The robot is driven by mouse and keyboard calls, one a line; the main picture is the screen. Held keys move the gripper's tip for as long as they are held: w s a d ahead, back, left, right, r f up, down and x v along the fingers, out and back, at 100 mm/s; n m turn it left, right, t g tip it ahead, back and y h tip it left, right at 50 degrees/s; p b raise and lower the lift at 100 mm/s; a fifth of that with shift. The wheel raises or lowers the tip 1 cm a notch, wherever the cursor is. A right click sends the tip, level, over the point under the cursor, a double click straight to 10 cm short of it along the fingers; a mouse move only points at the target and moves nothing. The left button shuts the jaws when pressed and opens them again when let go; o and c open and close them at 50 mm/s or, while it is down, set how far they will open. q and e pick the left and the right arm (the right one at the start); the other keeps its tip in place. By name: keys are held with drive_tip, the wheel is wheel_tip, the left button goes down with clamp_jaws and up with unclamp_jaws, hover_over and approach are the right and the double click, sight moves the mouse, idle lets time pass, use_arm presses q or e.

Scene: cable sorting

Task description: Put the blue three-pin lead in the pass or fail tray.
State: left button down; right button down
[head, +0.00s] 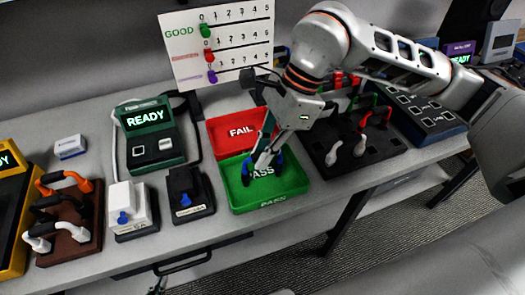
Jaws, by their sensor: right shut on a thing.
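The blue lead (249,179) shows as blue ends on either side of my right gripper's fingers. My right gripper (265,162) reaches down from the right over the green PASS tray (240,206) and is shut on the lead. The lead is at or just above the tray floor; contact is unclear. The fingers hide its middle, and its pins cannot be made out. The red FAIL tray (222,127) lies directly behind and looks empty where visible. What seems to be part of my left gripper (170,279) shows at the bottom edge; its fingers are unclear.
A green READY tester (148,134) stands left of the trays, with white (129,205) and black (189,190) socket blocks in front. A brown rack (78,225) holds several leads at left. A black rack (340,165) with leads is right of the trays. A tally board (217,42) stands behind.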

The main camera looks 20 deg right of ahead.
idle(0.4)
drive_tip(key=c, duration=2)
unclamp_jaws()
drive_tip(key=o, duration=0.6)
drive_tip(key=shift+f, duration=0.1)
drive_tip(key=shift+c, duration=0.2)
drive_tip(key=shift+r+p, duration=2.05)
drive_tip(key=shift+r, duration=2)
